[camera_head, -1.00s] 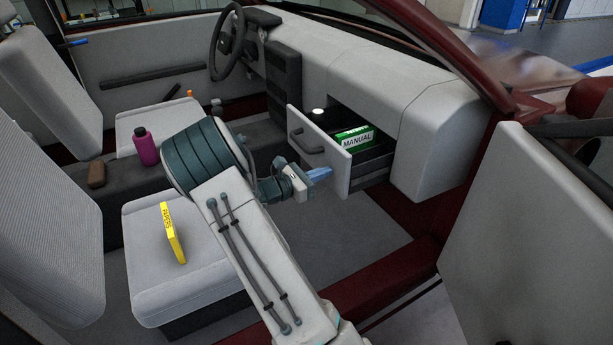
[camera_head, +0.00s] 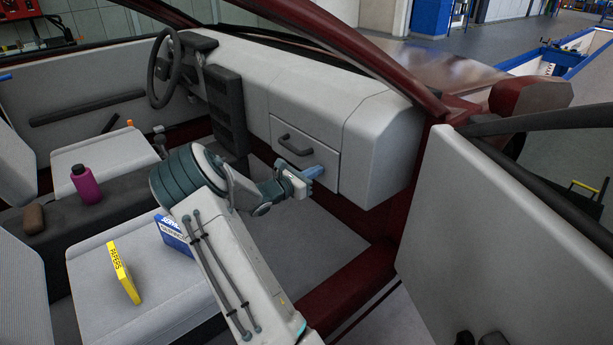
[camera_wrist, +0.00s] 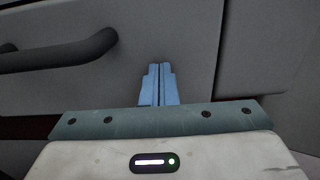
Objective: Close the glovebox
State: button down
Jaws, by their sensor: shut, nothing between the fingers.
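The glovebox (camera_head: 318,157) is a light grey drawer in the dashboard with a dark curved handle (camera_head: 294,146). Its front sits flush, or nearly so, with the dashboard in the head view, and nothing inside shows. My gripper (camera_head: 315,171) is at the lower right part of the drawer front, its blue fingers together and empty. In the wrist view the fingers (camera_wrist: 160,84) point at the glovebox front (camera_wrist: 140,55), right of the handle (camera_wrist: 60,53). I cannot tell whether the fingertips touch it.
A yellow papers box (camera_head: 124,272) and a blue box (camera_head: 174,234) are on the near seat (camera_head: 90,268). A magenta bottle (camera_head: 86,184) and a brown item (camera_head: 33,218) are on the console. The open car door (camera_head: 490,215) stands at right.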

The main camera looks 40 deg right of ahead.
jog(key=shift+d+r, duration=0.25)
jog(key=shift+d, duration=0.1)
jog(key=shift+a, duration=0.1)
jog(key=a+p, duration=0.2)
jog(key=a, duration=1.2)
jog(key=shift+a+f+p, duration=0.25)
jog(key=shift+p, duration=0.1)
